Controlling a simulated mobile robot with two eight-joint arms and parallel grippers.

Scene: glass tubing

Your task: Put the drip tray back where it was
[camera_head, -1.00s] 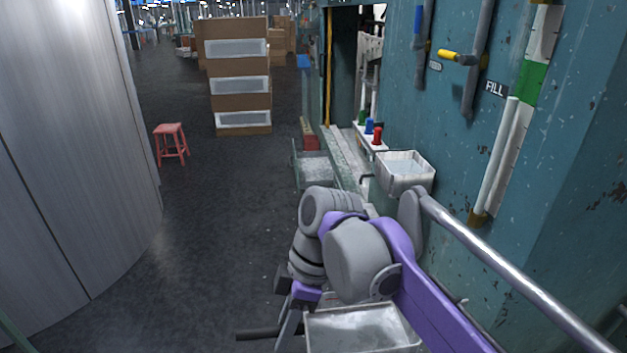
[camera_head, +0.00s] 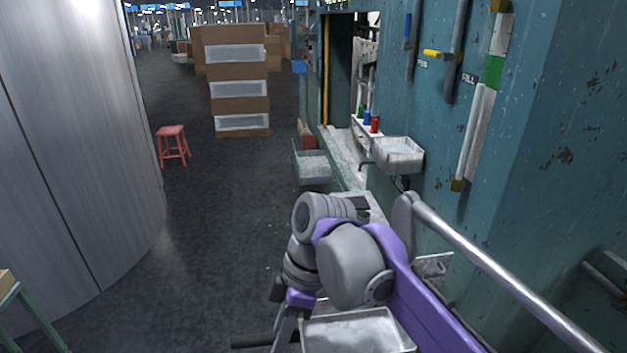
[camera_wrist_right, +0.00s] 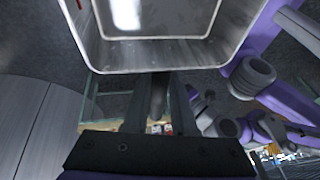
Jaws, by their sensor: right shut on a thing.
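The drip tray (camera_head: 358,332) is a shallow, grey metal tray with a raised rim, low at the bottom of the head view and partly cut off. It fills the top of the right wrist view (camera_wrist_right: 150,52), where its near wall faces the camera. My right gripper (camera_wrist_right: 160,84) is shut on the tray's near edge, and the tray moves with it. In the head view my purple and grey right arm hides part of the area behind the tray. The exact grip contact is hard to see. My left gripper is not in view.
A teal machine wall (camera_head: 560,130) with a white basin (camera_head: 398,158) and a steel rail (camera_head: 490,265) runs along the right. A bin (camera_head: 312,170) stands ahead. A curved grey cabinet (camera_head: 80,150) bounds the left. A red stool (camera_head: 172,142) stands farther off; dark floor (camera_head: 225,220) between is clear.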

